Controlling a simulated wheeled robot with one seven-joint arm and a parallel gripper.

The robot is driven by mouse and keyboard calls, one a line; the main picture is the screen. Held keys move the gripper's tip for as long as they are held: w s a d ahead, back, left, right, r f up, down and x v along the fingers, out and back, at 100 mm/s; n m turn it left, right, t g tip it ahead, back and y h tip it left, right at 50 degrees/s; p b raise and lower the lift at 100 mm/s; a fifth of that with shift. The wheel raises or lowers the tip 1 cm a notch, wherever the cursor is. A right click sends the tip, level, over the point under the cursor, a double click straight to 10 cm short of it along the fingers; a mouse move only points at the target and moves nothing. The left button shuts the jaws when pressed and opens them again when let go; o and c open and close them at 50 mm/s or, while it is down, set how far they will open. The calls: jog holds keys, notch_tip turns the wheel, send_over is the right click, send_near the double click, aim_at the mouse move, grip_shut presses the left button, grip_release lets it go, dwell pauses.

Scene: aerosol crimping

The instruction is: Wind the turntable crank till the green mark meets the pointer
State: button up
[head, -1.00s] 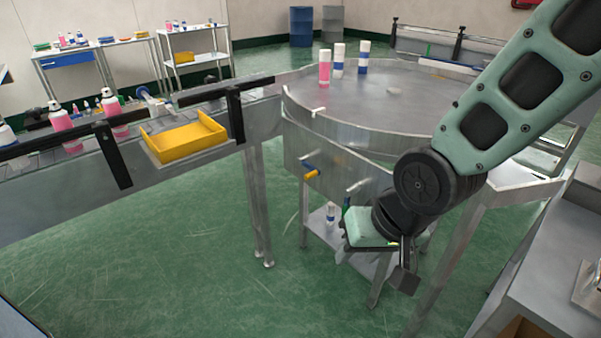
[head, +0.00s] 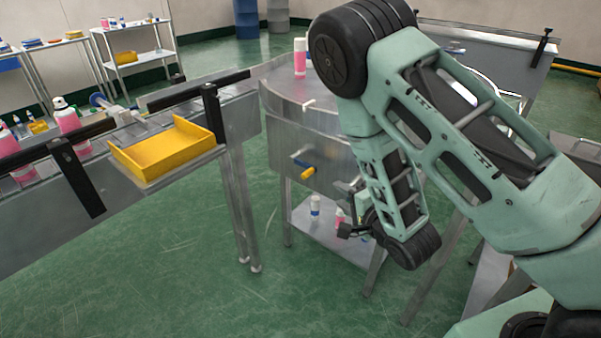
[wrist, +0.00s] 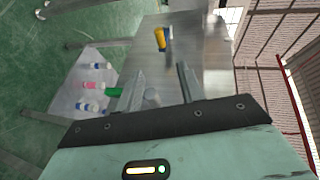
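The turntable (head: 282,83) is a round steel table, mostly hidden behind my arm in the head view. Its crank (head: 307,171) has a yellow grip and a blue part on the front panel; the crank also shows ahead of my gripper in the wrist view (wrist: 161,40). A small white tab (head: 308,104), perhaps the pointer, sits at the turntable's rim. I cannot make out the green mark. My gripper (wrist: 162,84) is open and empty, its two fingers apart, with the crank beyond them and not touched.
A pink can (head: 300,60) stands on the turntable. A low shelf (head: 325,238) below holds several bottles. Left is a conveyor (head: 235,115) with black rails and a yellow tray (head: 165,152). Green floor (head: 180,280) is clear in front.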

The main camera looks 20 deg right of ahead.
aim_at(310, 174)
jog(key=p+x, duration=0.2)
jog(key=x, duration=1.5)
jog(key=shift+w, duration=0.1)
grip_shut()
